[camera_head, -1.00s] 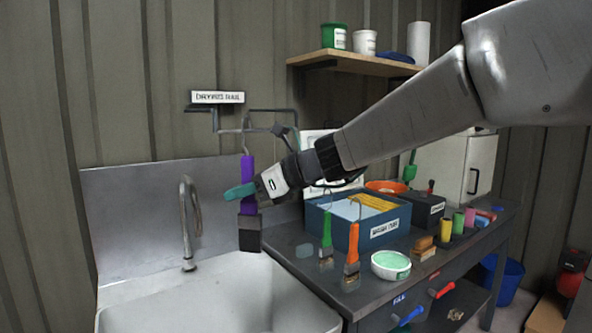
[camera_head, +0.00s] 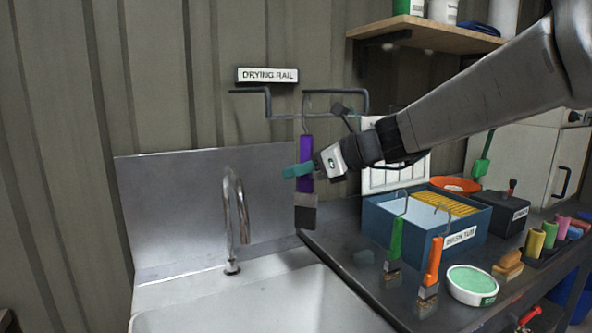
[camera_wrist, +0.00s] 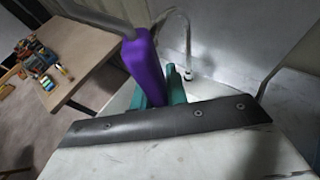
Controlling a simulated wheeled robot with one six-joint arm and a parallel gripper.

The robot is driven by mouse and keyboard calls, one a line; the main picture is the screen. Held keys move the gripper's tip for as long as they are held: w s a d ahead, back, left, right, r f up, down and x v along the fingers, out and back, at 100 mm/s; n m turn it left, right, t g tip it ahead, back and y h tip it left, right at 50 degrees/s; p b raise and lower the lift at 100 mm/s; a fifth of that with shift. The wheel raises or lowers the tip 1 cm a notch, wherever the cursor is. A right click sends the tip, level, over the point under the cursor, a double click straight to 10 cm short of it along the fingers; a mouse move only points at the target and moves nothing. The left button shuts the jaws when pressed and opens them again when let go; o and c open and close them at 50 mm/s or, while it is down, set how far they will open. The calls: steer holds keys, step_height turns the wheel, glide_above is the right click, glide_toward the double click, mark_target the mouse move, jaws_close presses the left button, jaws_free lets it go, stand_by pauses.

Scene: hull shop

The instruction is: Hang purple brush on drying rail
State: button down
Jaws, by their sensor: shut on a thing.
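The purple brush (camera_head: 306,152) hangs upright with its dark bristles (camera_head: 305,215) down, in front of the metal backsplash. My gripper (camera_head: 300,171), with teal fingers, is shut on its handle. In the wrist view the purple handle (camera_wrist: 145,70) stands between the teal fingers (camera_wrist: 158,92). A wire hook rises from the handle's top toward the dark drying rail (camera_head: 318,93) on the wall, under a sign (camera_head: 267,75) reading DRYING RAIL. The hook's top overlaps the rail in the head view; I cannot tell whether it touches or sits over it.
A faucet (camera_head: 240,215) and sink (camera_head: 255,300) are below left. On the bench stand a blue brush tub (camera_head: 400,222), a green brush (camera_head: 396,240), an orange brush (camera_head: 432,265) and a white tub of green stuff (camera_head: 472,282). A wooden shelf (camera_head: 425,38) is above right.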

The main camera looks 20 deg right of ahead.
steer(key=w+d+f, duration=0.3)
steer(key=w+d, duration=0.2)
steer(key=w, duration=0.2)
steer(key=shift+d, duration=0.25)
stand_by(0.7)
steer(key=shift+w, duration=0.1)
steer(key=c, duration=1.3)
jaws_free()
